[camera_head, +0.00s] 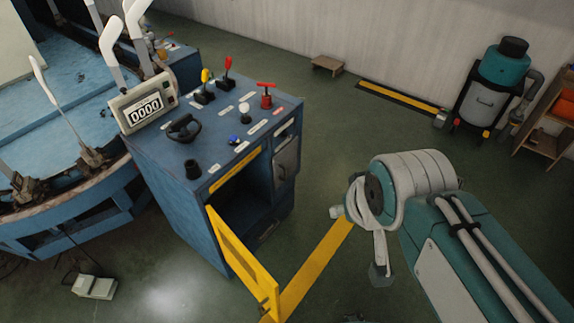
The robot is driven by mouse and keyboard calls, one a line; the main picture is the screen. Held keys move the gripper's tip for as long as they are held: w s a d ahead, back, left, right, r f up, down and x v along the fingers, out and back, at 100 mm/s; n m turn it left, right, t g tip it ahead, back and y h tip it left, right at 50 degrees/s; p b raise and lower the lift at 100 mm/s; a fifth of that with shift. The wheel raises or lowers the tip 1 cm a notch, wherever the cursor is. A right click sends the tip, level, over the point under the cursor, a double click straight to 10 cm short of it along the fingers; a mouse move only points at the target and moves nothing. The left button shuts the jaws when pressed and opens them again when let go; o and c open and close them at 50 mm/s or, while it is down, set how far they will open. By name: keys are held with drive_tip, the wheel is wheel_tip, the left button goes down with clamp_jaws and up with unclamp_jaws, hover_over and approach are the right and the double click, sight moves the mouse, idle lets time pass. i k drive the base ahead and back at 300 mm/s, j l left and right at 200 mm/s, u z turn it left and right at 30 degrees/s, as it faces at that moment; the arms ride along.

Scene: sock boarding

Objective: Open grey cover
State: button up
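The grey cover (286,158) is a small grey panel on the right-hand face of the blue control cabinet (190,220). It looks closed, lying flat against the cabinet. My teal and white arm comes in from the lower right. My gripper (380,272) hangs below the arm's white joint, to the right of the cabinet and apart from the cover. It is small and partly hidden by the arm, so its finger opening is unclear. I see nothing held in it.
A yellow-framed door (240,262) stands open at the cabinet's front. The cabinet top carries a counter display (145,108), a yellow lever (205,80), red controls (266,94) and a black handle (184,128). A blue round machine (70,215) is left.

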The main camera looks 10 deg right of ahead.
sight(285, 163)
drive_tip(key=i+l, duration=0.1)
drive_tip(key=l, duration=0.2)
drive_tip(key=i+l, duration=0.1)
drive_tip(key=l, duration=0.25)
drive_tip(key=l+z, duration=0.1)
drive_tip(key=l, duration=0.2)
drive_tip(key=i+l, duration=0.1)
drive_tip(key=i, duration=0.25)
drive_tip(key=i+l+z, duration=0.1)
drive_tip(key=i, duration=0.2)
